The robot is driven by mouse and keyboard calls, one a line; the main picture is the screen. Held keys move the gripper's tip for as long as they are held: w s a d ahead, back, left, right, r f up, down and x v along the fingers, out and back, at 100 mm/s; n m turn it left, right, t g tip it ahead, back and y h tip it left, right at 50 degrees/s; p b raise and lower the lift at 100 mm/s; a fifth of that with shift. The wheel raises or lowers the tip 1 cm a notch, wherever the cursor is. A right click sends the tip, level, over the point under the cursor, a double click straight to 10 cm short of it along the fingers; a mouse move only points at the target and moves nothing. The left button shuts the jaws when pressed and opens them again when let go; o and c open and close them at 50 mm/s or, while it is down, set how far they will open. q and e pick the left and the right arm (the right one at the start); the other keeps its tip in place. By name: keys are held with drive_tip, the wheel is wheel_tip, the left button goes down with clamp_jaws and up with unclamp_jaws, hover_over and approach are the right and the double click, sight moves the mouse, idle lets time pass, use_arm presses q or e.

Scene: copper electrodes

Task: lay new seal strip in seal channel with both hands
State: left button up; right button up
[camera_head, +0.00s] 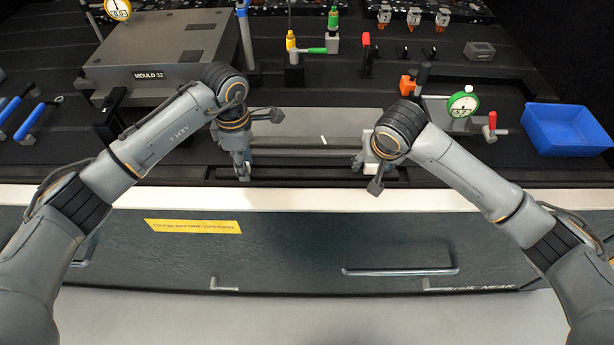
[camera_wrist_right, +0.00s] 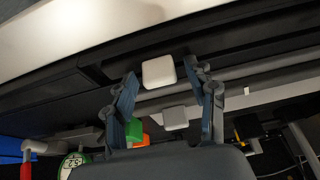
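A long grey strip or bar (camera_head: 305,143) with a small white mark lies between my two grippers near the table's front edge. A dark slot runs beside it; I cannot tell strip from seal channel for certain. My left gripper (camera_head: 243,172) points down at its left end; its fingertips are too small to read. My right gripper (camera_head: 368,162) is over the right end. In the right wrist view its fingers (camera_wrist_right: 168,100) stand apart, with a white block (camera_wrist_right: 158,72) between them and gaps on both sides. A second, greyer block (camera_wrist_right: 175,118) lies beyond.
A grey mould block (camera_head: 165,60) stands at the back left. A blue bin (camera_head: 565,128) is at the far right. A green-rimmed dial gauge (camera_head: 462,104) and a red-handled clamp (camera_head: 492,124) stand right of my right gripper. A pale edge (camera_head: 310,199) borders the front.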

use_arm(q)
drive_tip(key=shift+r, duration=0.1)
use_arm(e)
drive_tip(key=shift+r, duration=0.25)
use_arm(q)
wheel_tip(320, 180, up, 12)
use_arm(e)
drive_tip(key=v, duration=1.1)
drive_tip(key=shift+s+r, duration=0.15)
drive_tip(key=shift+s, duration=0.05)
